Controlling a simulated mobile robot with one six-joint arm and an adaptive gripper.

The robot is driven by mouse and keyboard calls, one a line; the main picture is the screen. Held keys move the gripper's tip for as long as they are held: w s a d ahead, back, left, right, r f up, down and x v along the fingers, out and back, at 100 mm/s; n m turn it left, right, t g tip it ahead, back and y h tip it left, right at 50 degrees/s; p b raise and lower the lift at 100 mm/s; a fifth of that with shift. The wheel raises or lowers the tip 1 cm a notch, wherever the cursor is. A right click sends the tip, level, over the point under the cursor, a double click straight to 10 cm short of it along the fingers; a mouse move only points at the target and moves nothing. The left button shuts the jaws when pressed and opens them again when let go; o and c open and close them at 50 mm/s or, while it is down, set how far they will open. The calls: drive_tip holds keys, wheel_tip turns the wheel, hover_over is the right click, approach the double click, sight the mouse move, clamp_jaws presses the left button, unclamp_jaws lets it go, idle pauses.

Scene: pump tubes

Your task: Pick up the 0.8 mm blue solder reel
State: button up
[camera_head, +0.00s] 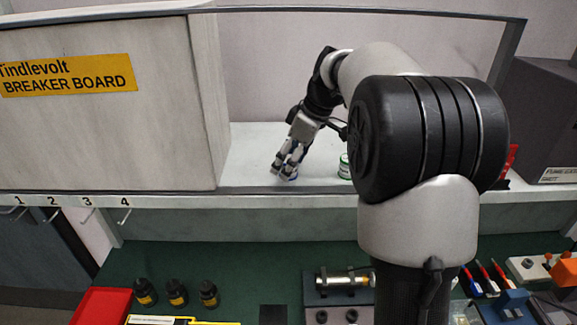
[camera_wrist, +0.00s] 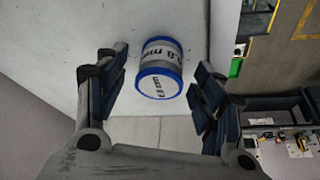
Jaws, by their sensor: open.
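The blue solder reel (camera_wrist: 160,68) has blue rims and a pale label with dark lettering that appears to read 0.8 mm. In the wrist view it stands on the pale shelf, between and ahead of the two spread fingers, with a gap on each side. My gripper (camera_wrist: 160,92) is open and empty. In the head view my gripper (camera_head: 284,172) points down at the shelf, and its fingers hide most of the reel. Only a bit of blue (camera_head: 292,177) shows at the fingertips.
A green-rimmed reel (camera_head: 344,166) stands on the shelf (camera_head: 250,170) to the right of my gripper, partly behind my arm. The breaker board cabinet (camera_head: 110,110) closes off the left side. A green bench (camera_head: 240,262) with black bottles (camera_head: 176,292) lies below.

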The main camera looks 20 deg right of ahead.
drive_tip(key=shift+w+a+f, duration=0.2)
drive_tip(key=shift+w+f, duration=0.05)
drive_tip(key=shift+f, duration=0.3)
drive_tip(key=shift+s, duration=0.1)
drive_tip(key=shift+c, duration=0.4)
drive_tip(key=shift+r, duration=0.1)
drive_tip(key=c, duration=1.2)
